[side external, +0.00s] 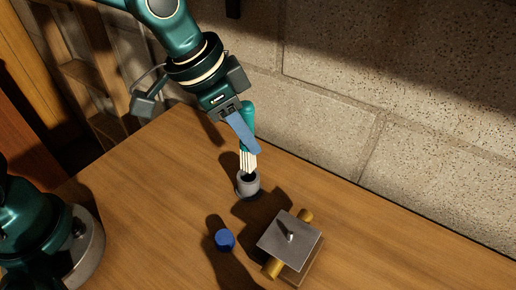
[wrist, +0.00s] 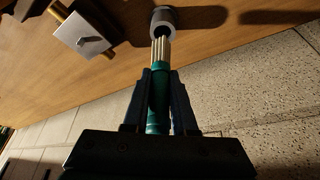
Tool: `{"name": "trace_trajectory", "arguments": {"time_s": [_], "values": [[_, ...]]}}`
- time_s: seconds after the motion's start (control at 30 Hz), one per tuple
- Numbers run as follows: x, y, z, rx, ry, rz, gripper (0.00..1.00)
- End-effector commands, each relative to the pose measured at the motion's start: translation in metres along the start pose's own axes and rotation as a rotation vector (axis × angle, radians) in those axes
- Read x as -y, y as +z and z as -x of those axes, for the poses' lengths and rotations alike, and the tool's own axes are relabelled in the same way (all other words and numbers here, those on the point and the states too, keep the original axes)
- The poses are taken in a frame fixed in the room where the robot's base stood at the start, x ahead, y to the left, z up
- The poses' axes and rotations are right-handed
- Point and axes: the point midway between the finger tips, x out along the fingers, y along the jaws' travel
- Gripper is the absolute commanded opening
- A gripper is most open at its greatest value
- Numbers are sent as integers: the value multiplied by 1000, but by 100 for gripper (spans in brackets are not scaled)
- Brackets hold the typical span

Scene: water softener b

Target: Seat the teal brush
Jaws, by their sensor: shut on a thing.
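My gripper (side external: 241,130) is shut on the teal brush (side external: 247,115), with the fingers on its teal handle. The brush's pale bristles (side external: 248,160) point down at a small grey cup (side external: 248,184) with a dark opening. In the wrist view the brush (wrist: 158,100) lies between the two fingers (wrist: 160,85), and its bristle end is close to the rim of the grey cup (wrist: 164,16). I cannot tell whether the bristle tips are just above the opening or slightly inside it.
A blue cap (side external: 225,239) stands on the wooden table (side external: 140,200) in front of the cup. A square grey plate (side external: 290,239) with a small knob sits over a brass pipe (side external: 272,268) to the right. A block wall (side external: 320,110) runs behind the table.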

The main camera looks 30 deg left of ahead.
Motion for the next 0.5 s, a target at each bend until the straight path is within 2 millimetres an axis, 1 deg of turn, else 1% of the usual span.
{"name": "trace_trajectory", "arguments": {"time_s": [0.27, 0.5], "values": [[0, 2, -2, 1, -1, 1, 0], [0, 7, -14, 3, 0, 1, 0]]}}
